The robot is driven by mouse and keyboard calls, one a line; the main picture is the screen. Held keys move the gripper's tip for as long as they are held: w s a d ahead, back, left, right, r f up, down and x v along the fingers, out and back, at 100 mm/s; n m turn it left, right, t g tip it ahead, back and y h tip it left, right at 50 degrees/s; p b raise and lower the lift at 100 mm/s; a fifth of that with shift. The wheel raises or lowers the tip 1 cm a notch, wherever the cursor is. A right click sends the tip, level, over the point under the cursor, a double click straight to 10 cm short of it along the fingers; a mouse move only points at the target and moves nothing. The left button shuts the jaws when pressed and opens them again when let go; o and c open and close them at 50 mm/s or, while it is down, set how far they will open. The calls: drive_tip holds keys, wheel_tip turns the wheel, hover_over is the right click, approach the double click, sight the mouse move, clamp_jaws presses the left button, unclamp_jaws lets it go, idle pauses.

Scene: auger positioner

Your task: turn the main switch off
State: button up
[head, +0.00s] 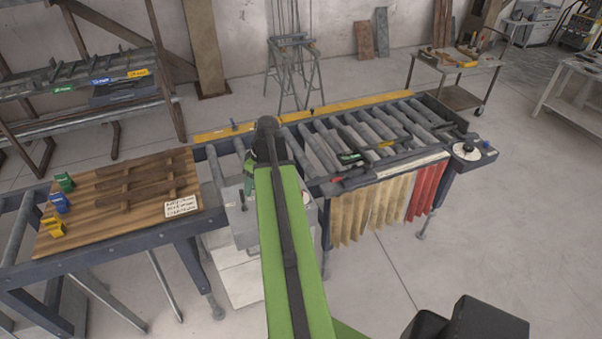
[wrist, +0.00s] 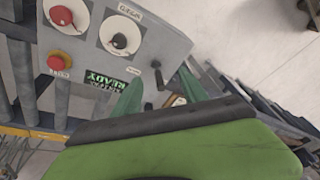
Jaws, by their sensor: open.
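A grey control box (wrist: 85,45) fills the upper left of the wrist view, and part of it shows behind my arm in the head view (head: 240,215). It carries a red knob on a white disc (wrist: 61,14), which may be the main switch; I cannot read a label for it. Beside it are a black knob on a white dial (wrist: 119,41), a red button on yellow (wrist: 64,57) and a lit green READY display (wrist: 103,81). A black lever (wrist: 157,74) is on the box's edge. My gripper (wrist: 160,88) is open and empty, its green fingers either side of the lever; contact is unclear.
A roller table (head: 375,140) extends right of the box, with yellow and red strip curtains (head: 375,210) below. A wooden board (head: 110,205) with colored clamps lies on the left table. The floor in front at right (head: 480,260) is clear.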

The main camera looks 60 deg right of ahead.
drive_tip(key=s+d+r+t+p, duration=0.1)
drive_tip(key=s+d+r, duration=0.1)
drive_tip(key=s+d, duration=0.6)
drive_tip(key=s+d+r+t, duration=0.1)
drive_tip(key=s+d+r, duration=0.1)
drive_tip(key=s+d, duration=0.6)
drive_tip(key=shift+h, duration=0.4)
drive_tip(key=b+x, duration=0.5)
drive_tip(key=x, duration=0.1)
drive_tip(key=b+x, duration=1.1)
drive_tip(key=shift+s+f, duration=0.2)
drive_tip(key=shift+f, duration=0.25)
